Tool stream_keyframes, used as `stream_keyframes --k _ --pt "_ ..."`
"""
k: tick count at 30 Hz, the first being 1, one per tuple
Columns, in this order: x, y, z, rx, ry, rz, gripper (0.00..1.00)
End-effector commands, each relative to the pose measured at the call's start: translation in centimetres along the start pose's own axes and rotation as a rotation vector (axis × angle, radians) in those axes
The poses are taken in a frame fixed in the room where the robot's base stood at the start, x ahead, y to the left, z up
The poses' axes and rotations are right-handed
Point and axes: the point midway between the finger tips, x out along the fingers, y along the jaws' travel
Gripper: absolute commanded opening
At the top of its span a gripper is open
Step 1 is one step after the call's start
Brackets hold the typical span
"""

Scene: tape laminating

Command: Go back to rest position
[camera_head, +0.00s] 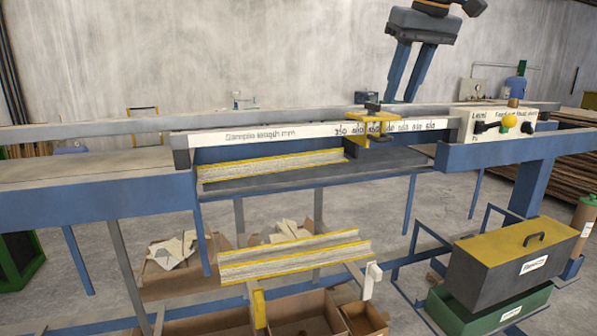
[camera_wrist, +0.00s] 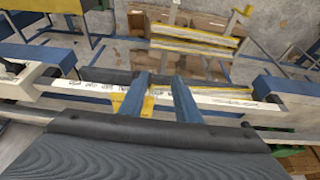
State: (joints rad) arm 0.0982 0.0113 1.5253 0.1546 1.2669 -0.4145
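My gripper (camera_head: 400,94) hangs at the upper right of the head view, above the rail of the laminating bench. Its two blue-grey fingers are apart with nothing held between them. In the wrist view the gripper (camera_wrist: 160,78) also shows a gap between its fingers. Below the fingertips, apart from them, the yellow slider (camera_head: 377,128) sits on the white "Sample length mm" scale (camera_head: 245,136). A yellow-edged pale strip (camera_head: 270,164) lies along the bench under the scale.
A panel with a yellow knob (camera_head: 509,121) stands at the bench's right. A second yellow-edged strip (camera_head: 290,262) sits on a lower rack above cardboard boxes. A yellow-lidded toolbox (camera_head: 510,258) stands at lower right. The space around the raised gripper looks clear.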

Motion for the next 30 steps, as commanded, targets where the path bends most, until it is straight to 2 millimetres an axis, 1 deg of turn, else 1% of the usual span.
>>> stream_keyframes --k 5,8,11,14,17,18,20,21,23,24,27,30 --pt "3.4 0.0 1.5 0.034 -0.023 0.004 0.3" --pt "6.0 -0.2 2.7 0.057 -0.04 0.008 0.3" --pt "8.9 -0.4 4.4 0.082 -0.061 0.013 0.3" --pt "12.5 -0.9 6.7 0.113 -0.086 0.02 0.3" --pt "16.9 -1.6 10.3 0.148 -0.12 0.03 0.3" --pt "18.8 -2.0 12.2 0.164 -0.135 0.035 0.3" --pt "21.5 -2.8 15.3 0.188 -0.158 0.043 0.3" --pt "23.2 -3.2 17.4 0.203 -0.171 0.049 0.3" --pt "25.4 -4.1 20.7 0.223 -0.192 0.056 0.3" --pt "26.6 -4.6 22.7 0.236 -0.204 0.06 0.3" --pt "28.9 -5.8 27.3 0.258 -0.228 0.069 0.3" --pt "30.1 -6.7 30.7 0.275 -0.243 0.075 0.3"
